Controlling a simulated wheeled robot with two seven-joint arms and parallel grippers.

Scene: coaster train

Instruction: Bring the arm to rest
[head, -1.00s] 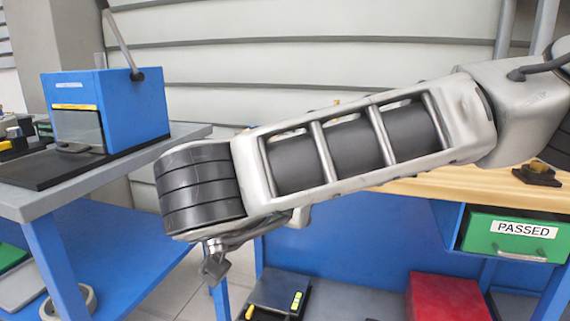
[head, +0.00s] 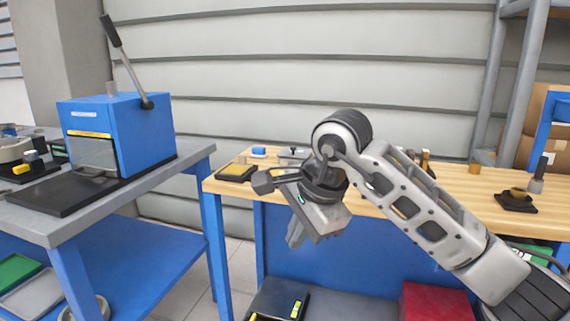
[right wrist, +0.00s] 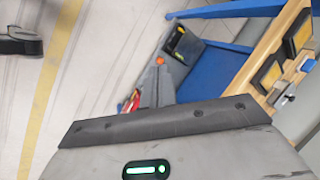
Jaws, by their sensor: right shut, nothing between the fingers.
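My right arm (head: 415,210) comes in from the right in the head view and bends down at its wrist. My right gripper (head: 295,236) hangs in front of the wooden bench, pointing down, shut and empty. In the right wrist view, the grey gripper body with a green light fills the bottom, and its closed fingers (right wrist: 158,88) point away over the floor. My left gripper is in neither view now.
A wooden bench (head: 455,205) stands behind the arm, with a dark tray (head: 237,172) and small items on it. A blue press (head: 125,132) with a lever stands on the grey table (head: 45,228) at left. A red box (head: 435,302) is below the bench. Floor shows between the tables.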

